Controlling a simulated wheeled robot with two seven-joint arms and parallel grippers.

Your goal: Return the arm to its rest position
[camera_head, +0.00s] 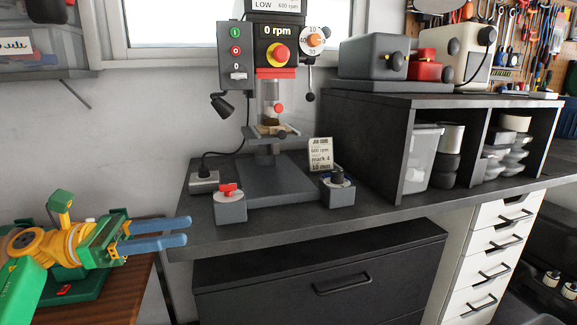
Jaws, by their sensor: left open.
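My left arm (60,245), green and yellow, comes in from the left edge. My left gripper (186,231) points to the right with its two blue fingers apart, open and empty. In the picture the fingers reach past the right edge of the wooden bench top and in front of the grey bench's left end. They seem to touch nothing. My right gripper is not in view.
A drill press (276,180) reading 0 rpm stands on the dark grey bench (400,212). Grey boxes with a red knob (230,208) and a black knob (337,190) flank its base. A dark shelf unit (375,130) stands right. The wooden top (120,300) lies lower left.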

